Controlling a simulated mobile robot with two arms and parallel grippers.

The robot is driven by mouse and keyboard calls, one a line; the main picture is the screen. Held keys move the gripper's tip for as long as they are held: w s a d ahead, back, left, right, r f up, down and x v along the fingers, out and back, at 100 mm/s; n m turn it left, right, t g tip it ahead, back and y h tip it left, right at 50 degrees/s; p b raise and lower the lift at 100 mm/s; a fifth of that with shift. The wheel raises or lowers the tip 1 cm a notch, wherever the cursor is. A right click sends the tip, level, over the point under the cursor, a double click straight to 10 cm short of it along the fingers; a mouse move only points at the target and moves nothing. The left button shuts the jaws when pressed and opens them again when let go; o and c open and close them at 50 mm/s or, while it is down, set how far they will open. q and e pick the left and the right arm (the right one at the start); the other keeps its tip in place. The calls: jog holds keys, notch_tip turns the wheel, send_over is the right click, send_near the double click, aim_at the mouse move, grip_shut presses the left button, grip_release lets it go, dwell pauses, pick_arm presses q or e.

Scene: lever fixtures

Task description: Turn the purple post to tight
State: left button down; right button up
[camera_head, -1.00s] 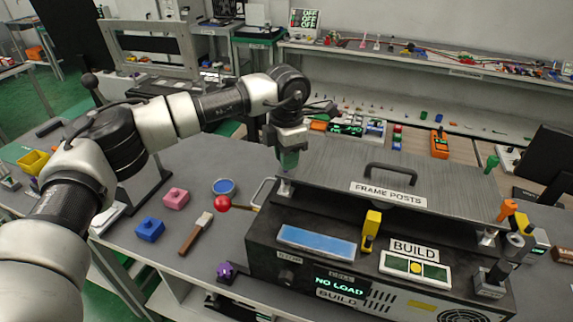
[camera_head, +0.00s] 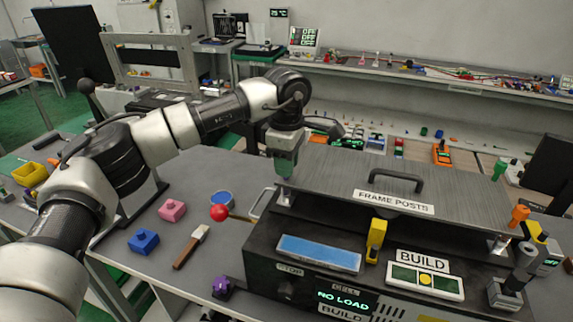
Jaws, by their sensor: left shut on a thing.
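My left gripper (camera_head: 284,172) points down over the front left corner of the grey plate (camera_head: 450,180) labelled FRAME POSTS. It is shut on the top of the post there, whose pale metal lower part (camera_head: 284,194) shows below the fingers. The fingers hide the head of this post, so I cannot tell its colour. An orange post head (camera_head: 520,214) stands at the front right corner and a green one (camera_head: 500,168) at the back right. My right gripper is not in view.
A red ball lever (camera_head: 219,213) sticks out left of the machine. A blue block (camera_head: 144,241), a pink block (camera_head: 172,210), a brush (camera_head: 190,247) and a blue round dish (camera_head: 222,198) lie on the table. A black handle (camera_head: 395,177) rises from the plate.

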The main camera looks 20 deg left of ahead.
pick_arm(q)
jog(key=shift+r, duration=0.15)
dwell(0.4)
jog(key=c, duration=0.9)
grip_release()
jog(key=shift+c, duration=0.2)
jog(key=shift+w+r, duration=0.1)
jog(key=shift+r, duration=0.3)
notch_tip(320, 180, up, 10)
jog(key=b, duration=0.2)
jog(key=shift+f, duration=0.15)
